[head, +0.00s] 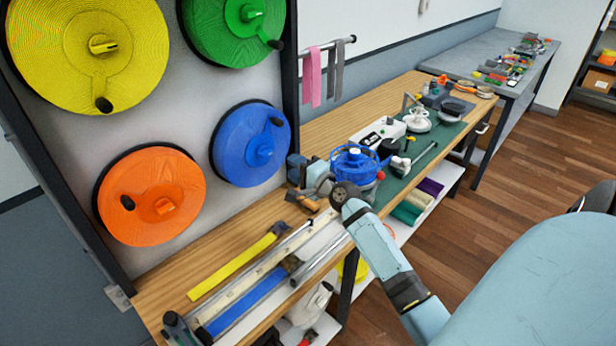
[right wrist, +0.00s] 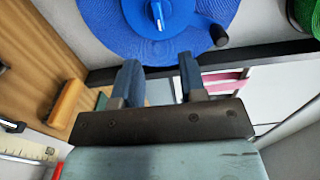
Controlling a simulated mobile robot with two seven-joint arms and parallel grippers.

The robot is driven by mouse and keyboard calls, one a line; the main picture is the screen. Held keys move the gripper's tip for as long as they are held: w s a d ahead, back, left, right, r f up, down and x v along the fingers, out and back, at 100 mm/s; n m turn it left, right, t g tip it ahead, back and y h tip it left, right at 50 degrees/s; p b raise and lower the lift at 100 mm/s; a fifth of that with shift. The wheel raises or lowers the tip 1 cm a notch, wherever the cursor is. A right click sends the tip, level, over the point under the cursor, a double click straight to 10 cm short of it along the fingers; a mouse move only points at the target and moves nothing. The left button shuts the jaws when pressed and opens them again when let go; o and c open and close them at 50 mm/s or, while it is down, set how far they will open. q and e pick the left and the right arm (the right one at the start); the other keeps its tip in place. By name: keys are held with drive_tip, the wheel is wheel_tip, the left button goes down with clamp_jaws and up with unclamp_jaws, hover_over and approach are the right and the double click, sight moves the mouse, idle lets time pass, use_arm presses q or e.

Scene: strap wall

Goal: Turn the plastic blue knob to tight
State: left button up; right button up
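The blue reel (head: 240,150) is mounted on the grey strap wall, at the lower right of the reels. The blue knob (head: 262,152) stands out at its centre, and a black crank handle sits near its rim. In the right wrist view, the blue reel (right wrist: 110,28) fills the top, with the knob (right wrist: 157,12) near the top edge. My right gripper (head: 307,168) is over the workbench, right of the reel and apart from it. Its two fingers (right wrist: 160,78) are spread and empty. No tight marking is readable. My left gripper is not in view.
Yellow (head: 60,50), green (head: 215,40) and orange (head: 150,215) reels share the wall. A dark post borders the wall beside the blue reel. The wooden workbench (head: 185,270) below holds a yellow bar (head: 232,266), rails and several tools.

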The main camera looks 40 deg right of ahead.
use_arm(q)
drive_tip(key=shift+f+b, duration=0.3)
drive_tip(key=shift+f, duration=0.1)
use_arm(e)
drive_tip(key=s, duration=0.5)
drive_tip(key=shift+d, duration=0.15)
